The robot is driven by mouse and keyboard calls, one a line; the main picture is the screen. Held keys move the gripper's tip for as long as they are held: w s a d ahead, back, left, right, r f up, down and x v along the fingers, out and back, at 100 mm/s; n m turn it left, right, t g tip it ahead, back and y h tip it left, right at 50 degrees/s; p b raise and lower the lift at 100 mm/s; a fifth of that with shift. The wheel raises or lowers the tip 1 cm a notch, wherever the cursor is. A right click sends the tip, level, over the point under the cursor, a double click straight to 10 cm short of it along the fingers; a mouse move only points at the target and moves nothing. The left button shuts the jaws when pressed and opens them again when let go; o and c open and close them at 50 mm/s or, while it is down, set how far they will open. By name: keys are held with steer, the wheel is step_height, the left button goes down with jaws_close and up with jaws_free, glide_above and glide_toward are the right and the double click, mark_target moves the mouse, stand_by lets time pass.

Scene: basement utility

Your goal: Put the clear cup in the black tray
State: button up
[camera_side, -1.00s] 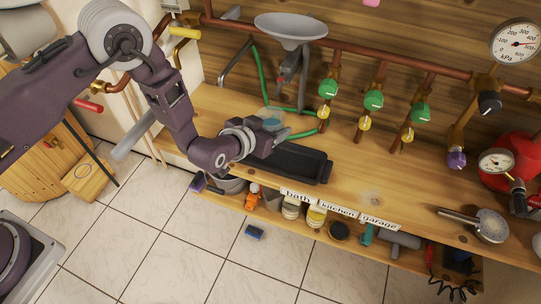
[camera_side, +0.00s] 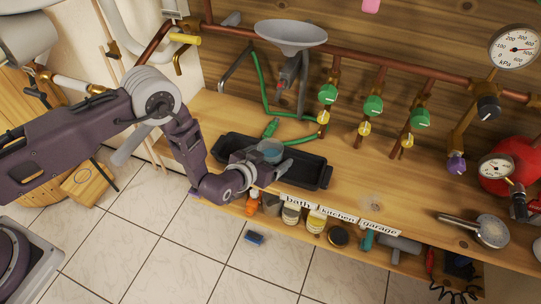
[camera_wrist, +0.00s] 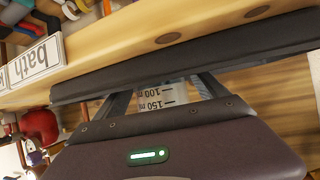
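The clear cup (camera_side: 270,151) is between the fingers of my gripper (camera_side: 262,158) in the side view, over the middle of the black tray (camera_side: 309,174). The wrist view shows the cup's measuring marks (camera_wrist: 165,95) between my two fingers (camera_wrist: 165,88), and a long black wall of the tray (camera_wrist: 200,54) across the view. My gripper is shut on the cup. The fingers and wrist hide part of the cup and tray. I cannot tell whether the cup's base touches the tray floor.
A funnel-shaped grey bowl (camera_side: 291,34) and a green hose (camera_side: 262,90) are behind the tray. Green valves (camera_side: 373,105) line the back pipe. Labels (camera_side: 338,211) mark the front edge above a lower shelf. The bench right of the tray is largely clear, up to a shower head (camera_side: 490,228).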

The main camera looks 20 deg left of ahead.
steer(key=shift+s+r, duration=0.1)
steer(key=shift+r, duration=0.1)
steer(key=v, duration=1.2)
